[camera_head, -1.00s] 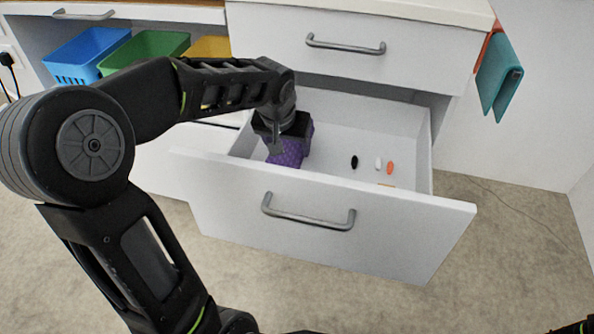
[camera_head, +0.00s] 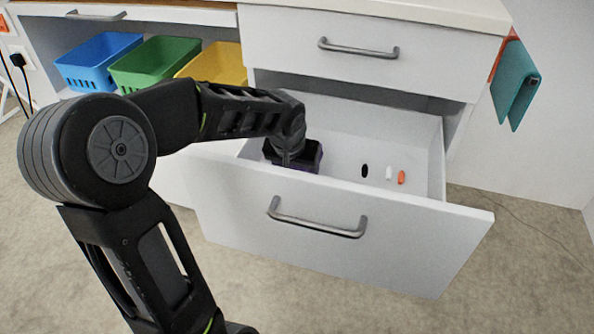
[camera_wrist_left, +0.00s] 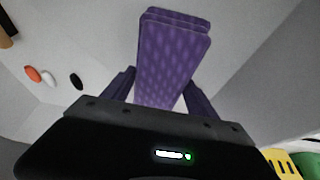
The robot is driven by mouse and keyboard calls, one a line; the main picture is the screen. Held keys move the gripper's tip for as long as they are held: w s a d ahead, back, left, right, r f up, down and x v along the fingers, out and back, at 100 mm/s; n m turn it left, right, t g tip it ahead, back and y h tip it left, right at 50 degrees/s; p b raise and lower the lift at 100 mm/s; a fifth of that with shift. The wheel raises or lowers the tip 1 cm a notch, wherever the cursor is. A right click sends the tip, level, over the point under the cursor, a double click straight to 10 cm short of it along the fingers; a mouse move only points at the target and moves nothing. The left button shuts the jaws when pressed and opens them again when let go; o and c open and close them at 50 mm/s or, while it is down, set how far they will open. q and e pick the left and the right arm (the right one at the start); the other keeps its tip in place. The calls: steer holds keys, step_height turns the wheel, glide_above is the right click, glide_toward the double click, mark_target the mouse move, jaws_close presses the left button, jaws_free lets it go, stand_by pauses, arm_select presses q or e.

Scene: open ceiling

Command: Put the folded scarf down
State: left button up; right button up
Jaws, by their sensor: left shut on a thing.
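The folded scarf (camera_wrist_left: 172,58) is purple with a lighter pattern, and its layers show in the left wrist view. My left gripper (camera_wrist_left: 160,95) is shut on it, with one finger on each side. In the head view my left gripper (camera_head: 291,160) is down inside the open white drawer (camera_head: 335,232), in its left part behind the front panel. The scarf is nearly all hidden there by the gripper and the panel. I cannot tell whether it touches the drawer floor. My right gripper is out of view.
Small black (camera_head: 364,171), white (camera_head: 389,173) and orange (camera_head: 401,177) items lie in the drawer, right of my gripper. Blue (camera_head: 98,62), green (camera_head: 155,65) and yellow (camera_head: 213,64) bins stand at the back left. A teal cloth (camera_head: 516,85) hangs at the right.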

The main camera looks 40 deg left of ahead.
arm_select(q)
steer(key=shift+f, duration=0.2)
steer(key=o, duration=1.5)
steer(key=shift+r, duration=0.15)
steer(key=shift+r, duration=0.25)
steer(key=p+v, duration=0.4)
steer(key=v, duration=0.7)
steer(key=shift+s+r+p, duration=0.25)
steer(key=shift+p, duration=0.1)
steer(key=shift+d, duration=0.1)
